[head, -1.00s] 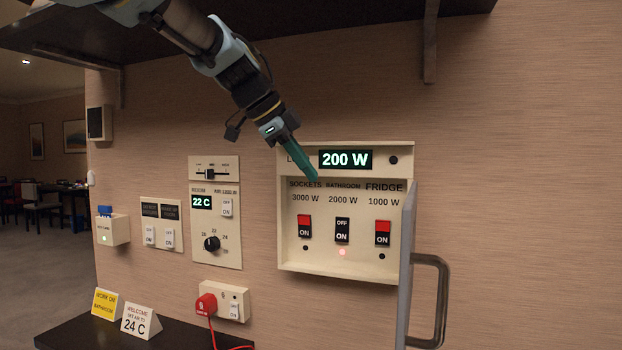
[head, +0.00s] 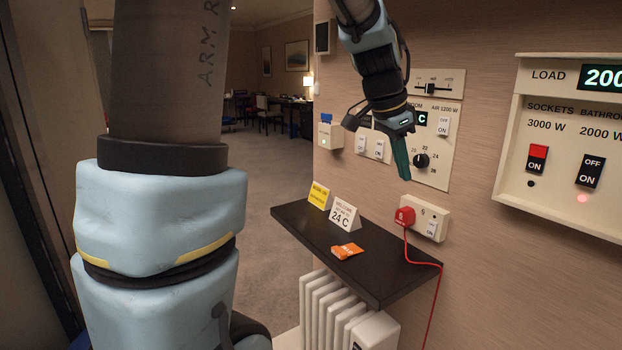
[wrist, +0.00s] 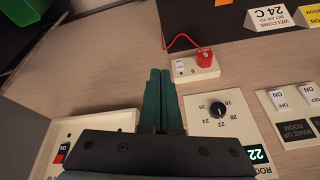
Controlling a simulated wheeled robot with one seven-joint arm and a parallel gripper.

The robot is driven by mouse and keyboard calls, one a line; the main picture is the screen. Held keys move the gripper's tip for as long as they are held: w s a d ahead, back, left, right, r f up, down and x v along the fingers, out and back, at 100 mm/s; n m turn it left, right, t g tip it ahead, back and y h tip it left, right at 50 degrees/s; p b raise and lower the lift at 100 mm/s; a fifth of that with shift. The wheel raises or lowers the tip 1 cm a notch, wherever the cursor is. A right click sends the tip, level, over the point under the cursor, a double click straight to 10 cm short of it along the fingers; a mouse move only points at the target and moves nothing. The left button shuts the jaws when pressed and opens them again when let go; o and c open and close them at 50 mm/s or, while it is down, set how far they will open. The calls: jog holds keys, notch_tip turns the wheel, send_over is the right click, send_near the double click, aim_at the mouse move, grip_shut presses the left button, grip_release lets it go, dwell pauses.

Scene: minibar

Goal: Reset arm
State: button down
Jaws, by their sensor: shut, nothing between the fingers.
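My gripper (head: 402,172) is at the end of my arm in the upper middle of the head view. It points down in front of the wall, just left of the round dial on the thermostat panel (head: 443,172). Its green fingers are together and hold nothing. In the wrist view the gripper (wrist: 160,75) is seen from behind, with the fingers side by side, left of the thermostat dial (wrist: 217,109). I cannot tell the exact gap to the wall.
A dark shelf (head: 378,268) holds a yellow card (head: 319,195), a "24 C" card (head: 343,216) and an orange packet (head: 347,251). A red plug (head: 405,216) sits in a wall socket. The load panel (head: 510,170) is at right. A white radiator (head: 335,312) stands below the shelf.

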jog(key=s+a+f+n+y, duration=0.1)
jog(key=s+a+f+n, duration=0.2)
jog(key=a, duration=0.5)
jog(key=s+a+f+n+y, duration=0.1)
jog(key=s+a+f+n, duration=0.1)
jog(key=a+f+n, duration=0.4)
jog(key=s+a+f+n+y, duration=0.1)
jog(key=s+a+f+n, duration=0.2)
jog(key=a, duration=0.8)
notch_tip(320, 180, down, 3)
jog(key=shift+s+a+f+n+y, duration=0.1)
jog(key=shift+s+a+n+y, duration=0.2)
jog(key=shift+n, duration=0.7)
jog(key=shift+d, duration=0.25)
